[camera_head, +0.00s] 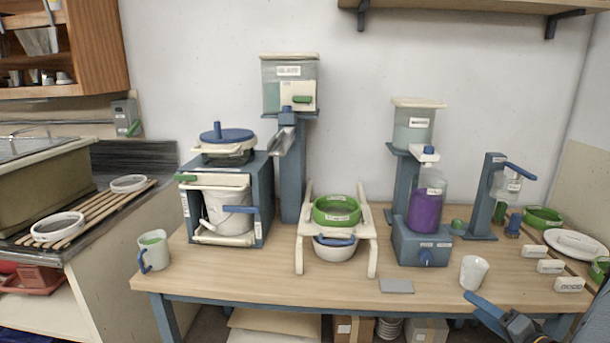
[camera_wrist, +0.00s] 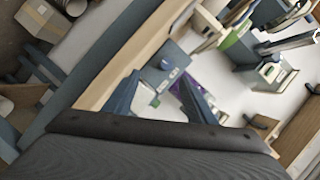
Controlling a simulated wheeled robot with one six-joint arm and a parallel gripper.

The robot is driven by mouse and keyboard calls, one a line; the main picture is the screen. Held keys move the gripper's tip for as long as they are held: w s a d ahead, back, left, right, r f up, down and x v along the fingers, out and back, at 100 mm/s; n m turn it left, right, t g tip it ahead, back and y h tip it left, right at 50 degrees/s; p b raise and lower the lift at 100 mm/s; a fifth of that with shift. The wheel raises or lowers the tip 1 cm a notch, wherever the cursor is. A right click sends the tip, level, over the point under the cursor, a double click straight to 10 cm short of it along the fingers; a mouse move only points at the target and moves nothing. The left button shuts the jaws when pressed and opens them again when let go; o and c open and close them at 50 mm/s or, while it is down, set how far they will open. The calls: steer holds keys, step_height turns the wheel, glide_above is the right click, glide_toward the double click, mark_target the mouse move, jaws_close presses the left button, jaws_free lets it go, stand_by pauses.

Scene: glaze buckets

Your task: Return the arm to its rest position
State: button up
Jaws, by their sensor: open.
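My gripper (camera_head: 487,311) is at the bottom right of the head view, by the table's front edge and near the white cup (camera_head: 474,272). In the wrist view my gripper (camera_wrist: 160,84) shows two blue fingers spread apart with nothing held between them. The wrist view is strongly tilted, and the table's wooden edge (camera_wrist: 128,52) runs diagonally behind the fingers. Most of my arm is out of the head view, and its rest position is not marked in either view.
The wooden table (camera_head: 430,303) holds a blue stand with a purple-filled container (camera_head: 424,210), a green bowl (camera_head: 337,210) on a white rack, and a bucket (camera_head: 226,208) in a blue frame. Small white labelled blocks (camera_head: 551,267) lie at the right. Bare tabletop shows along the front.

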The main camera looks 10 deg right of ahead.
steer(key=w+a+r+n+g+h, duration=0.1)
steer(key=w+a+r+n+g, duration=0.25)
steer(key=a, duration=0.25)
steer(key=w+a+r+n+g+h, duration=0.2)
steer(key=w+a+n+g, duration=0.15)
steer(key=a, duration=0.25)
steer(key=s+a+r+n+g, duration=0.1)
steer(key=s+a+r+g, duration=0.2)
steer(key=s+a, duration=0.5)
steer(key=s+a+r+n+g+y, duration=0.1)
steer(key=s+a+r+g, duration=0.3)
steer(key=a, duration=1)
steer(key=s+n, duration=0.1)
steer(key=s, duration=0.2)
steer(key=shift+s+n, duration=0.3)
steer(key=shift+s, duration=0.05)
